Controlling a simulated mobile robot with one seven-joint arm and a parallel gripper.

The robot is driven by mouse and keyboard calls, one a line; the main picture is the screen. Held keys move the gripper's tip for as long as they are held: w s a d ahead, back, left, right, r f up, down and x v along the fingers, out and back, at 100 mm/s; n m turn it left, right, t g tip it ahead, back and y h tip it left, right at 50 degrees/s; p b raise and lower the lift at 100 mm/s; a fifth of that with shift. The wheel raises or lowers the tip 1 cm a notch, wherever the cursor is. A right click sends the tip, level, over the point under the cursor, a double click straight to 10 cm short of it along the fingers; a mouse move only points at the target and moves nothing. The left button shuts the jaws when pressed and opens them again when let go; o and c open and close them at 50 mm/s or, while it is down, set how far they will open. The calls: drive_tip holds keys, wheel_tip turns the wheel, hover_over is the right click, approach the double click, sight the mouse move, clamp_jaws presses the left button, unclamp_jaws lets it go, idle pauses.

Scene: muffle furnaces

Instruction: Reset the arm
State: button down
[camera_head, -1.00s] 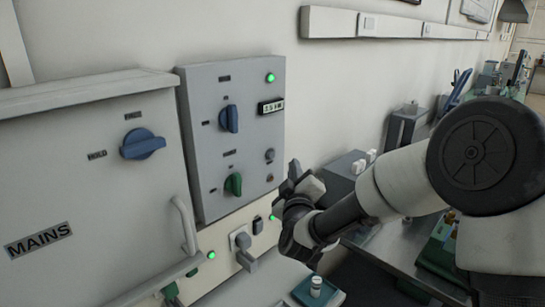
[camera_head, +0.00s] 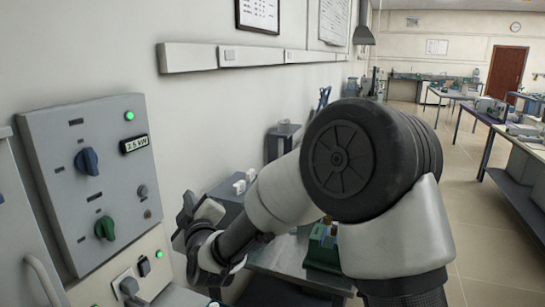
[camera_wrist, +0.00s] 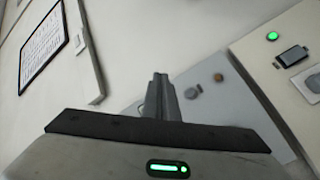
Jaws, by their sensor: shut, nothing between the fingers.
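My arm reaches from the lower right of the head view toward the grey control panel (camera_head: 95,180) on the left. My gripper (camera_head: 188,208) is beside the panel's right edge, apart from it as far as I can tell. In the wrist view my gripper (camera_wrist: 160,82) shows its two fingers together, with nothing between them. The panel carries a blue knob (camera_head: 87,161), a green knob (camera_head: 105,228), a lit green lamp (camera_head: 129,116) and a small display (camera_head: 134,144).
A bench (camera_head: 285,262) with bottles and small devices runs along the wall behind my arm. A wall rail (camera_head: 200,57) is above. Open floor (camera_head: 455,170) lies to the right, with another bench (camera_head: 525,150) at the far right.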

drive_tip(key=s+d+r+m+g+h+p, duration=0.2)
drive_tip(key=s+d+r, duration=0.15)
drive_tip(key=d, duration=0.35)
drive_tip(key=s+d+r+m+g+h+p, duration=0.1)
drive_tip(key=s+d+r+m+g+p, duration=0.15)
drive_tip(key=s+d, duration=0.4)
drive_tip(key=s+d+r+m+g+h+p, duration=0.2)
drive_tip(key=d+r, duration=0.1)
drive_tip(key=d, duration=0.5)
drive_tip(key=s+d+m+g+h+p, duration=0.1)
drive_tip(key=s+d+m, duration=0.3)
drive_tip(key=s, duration=0.6)
drive_tip(key=s+d+m+g+h+p, duration=0.1)
drive_tip(key=s+d+m+g, duration=0.2)
drive_tip(key=s+d, duration=0.6)
drive_tip(key=shift+s+m, duration=0.35)
drive_tip(key=shift+s, duration=0.25)
